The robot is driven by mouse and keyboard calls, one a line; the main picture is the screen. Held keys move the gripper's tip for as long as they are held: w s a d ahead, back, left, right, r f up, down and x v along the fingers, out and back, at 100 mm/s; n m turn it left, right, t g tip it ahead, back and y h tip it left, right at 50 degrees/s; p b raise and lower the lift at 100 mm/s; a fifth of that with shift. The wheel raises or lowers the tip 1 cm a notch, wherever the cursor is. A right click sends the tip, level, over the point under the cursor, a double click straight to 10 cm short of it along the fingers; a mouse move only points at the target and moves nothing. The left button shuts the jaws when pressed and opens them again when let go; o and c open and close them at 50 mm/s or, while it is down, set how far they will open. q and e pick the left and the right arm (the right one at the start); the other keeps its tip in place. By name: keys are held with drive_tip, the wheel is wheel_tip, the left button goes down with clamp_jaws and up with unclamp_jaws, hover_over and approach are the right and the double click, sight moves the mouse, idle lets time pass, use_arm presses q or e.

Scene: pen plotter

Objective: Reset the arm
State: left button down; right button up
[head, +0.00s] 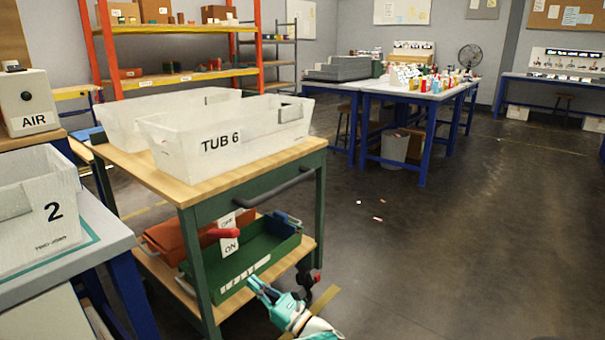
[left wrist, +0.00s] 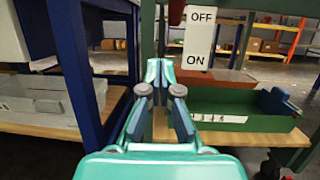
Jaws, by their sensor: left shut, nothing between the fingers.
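My left gripper (head: 255,283) is teal and shows at the bottom of the head view, in front of the cart's lower shelf. In the left wrist view its fingers (left wrist: 159,70) are together with nothing between them. A white OFF/ON plate (head: 229,232) hangs at the cart's front, with a red handle (head: 226,233) across it between the two words. The plate also shows in the left wrist view (left wrist: 199,38), to the right of the fingertips and apart from them. My right gripper is not in view.
A table with bin 2 (head: 40,220) stands left. Open floor (head: 430,240) lies right.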

use_arm(q)
drive_tip(key=a+f+m+h, duration=0.2)
drive_tip(key=a+f+m, duration=0.15)
drive_tip(key=a, duration=1.15)
wheel_tip(320, 180, down, 7)
drive_tip(key=s+a+m+t+h, duration=0.15)
drive_tip(key=m+h, duration=0.35)
drive_tip(key=m, duration=0.5)
drive_tip(key=s+d+f+m+g+h, duration=0.3)
drive_tip(key=s+d+f+m+h, duration=0.15)
drive_tip(key=s+f+m, duration=0.35)
drive_tip(key=s+d+f+m+g+h, duration=0.2)
drive_tip(key=s+d+f+m+h, duration=0.1)
drive_tip(key=s+f+m+h, duration=0.45)
drive_tip(key=s+d+f+m+g+h, duration=0.1)
drive_tip(key=s+d+m+g, duration=0.35)
drive_tip(key=s+m, duration=0.5)
drive_tip(key=s+d+f+m+g+h, duration=0.1)
drive_tip(key=s+d+m+g+h, duration=0.15)
drive_tip(key=s+d+m, duration=0.65)
drive_tip(key=s+a+r+n+p, duration=0.1)
drive_tip(key=a+r+p, duration=0.1)
drive_tip(key=r+p, duration=1.4)
drive_tip(key=s+a+r+n+p, duration=0.1)
drive_tip(key=s+a+r+p, duration=0.1)
drive_tip(key=r+p, duration=1.5)
drive_tip(key=shift+s+a+r+g+y+p, duration=0.15)
drive_tip(key=shift+r+g+y+p, duration=0.15)
drive_tip(key=shift+g+p, duration=0.2)
